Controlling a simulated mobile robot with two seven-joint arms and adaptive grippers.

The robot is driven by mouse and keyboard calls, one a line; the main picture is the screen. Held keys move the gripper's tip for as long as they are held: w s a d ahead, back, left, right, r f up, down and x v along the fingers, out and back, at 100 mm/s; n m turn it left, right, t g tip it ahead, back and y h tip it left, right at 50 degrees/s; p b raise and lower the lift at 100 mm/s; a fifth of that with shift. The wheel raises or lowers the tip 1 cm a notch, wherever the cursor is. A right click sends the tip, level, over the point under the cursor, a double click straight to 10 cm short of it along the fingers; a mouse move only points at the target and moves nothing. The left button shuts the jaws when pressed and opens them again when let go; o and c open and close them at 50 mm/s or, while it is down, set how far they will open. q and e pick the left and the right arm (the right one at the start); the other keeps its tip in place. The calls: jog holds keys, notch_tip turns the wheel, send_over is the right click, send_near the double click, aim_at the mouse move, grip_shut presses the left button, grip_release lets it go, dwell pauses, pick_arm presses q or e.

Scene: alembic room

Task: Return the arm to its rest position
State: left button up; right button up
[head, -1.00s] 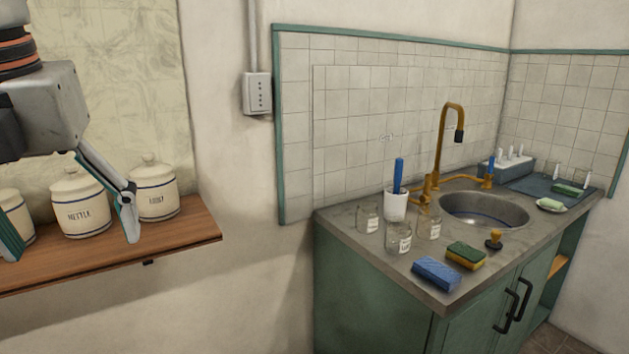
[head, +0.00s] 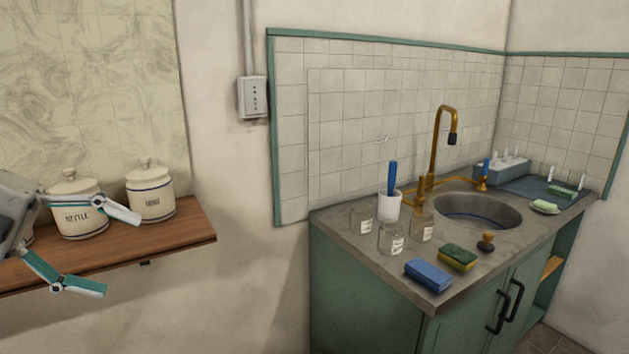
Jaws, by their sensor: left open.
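My left gripper (head: 104,250) comes in at the left edge of the head view, in front of the wooden shelf (head: 185,233). Its two fingers are spread apart and point to the right, with nothing between them. The upper finger overlaps the cream canister marked NETTLE (head: 78,222) in the picture; I cannot tell whether they touch. My right gripper is not in view.
To the right, a green cabinet with a stone counter (head: 335,225) holds small glass jars (head: 391,240), a white cup (head: 388,207), a blue sponge (head: 428,274), a green-yellow sponge (head: 457,257) and a sink (head: 478,212) with a brass tap (head: 436,150).

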pick_arm(q)
jog(key=w+a+f+n+t, duration=0.1)
jog(key=a+f+n+t, duration=0.25)
jog(key=f, duration=0.35)
jog(key=w+a+f+n+t+p, duration=0.1)
jog(key=a+f+n+t, duration=0.15)
jog(key=f+n, duration=0.3)
jog(key=w+a+f+n+t, duration=0.2)
jog(key=f+n+t, duration=0.2)
jog(key=f, duration=0.3)
jog(key=s+d+f+n+t+y, duration=0.1)
jog(key=s+f+n+y, duration=0.25)
jog(key=f, duration=0.45)
jog(key=s+d+f+n+y, duration=0.15)
jog(key=f+n, duration=0.25)
jog(key=f, duration=0.5)
jog(key=s+d+f+n+g+y+p, duration=0.1)
jog(key=s+d+f+n+g, duration=0.3)
jog(key=s+d+f, duration=0.9)
notch_tip(320, 180, down, 2)
jog(key=shift+s+d+f+n+g+y+p, duration=0.1)
jog(key=shift+s+d+n+g+y+p, duration=0.25)
jog(key=shift+d+n+y, duration=0.65)
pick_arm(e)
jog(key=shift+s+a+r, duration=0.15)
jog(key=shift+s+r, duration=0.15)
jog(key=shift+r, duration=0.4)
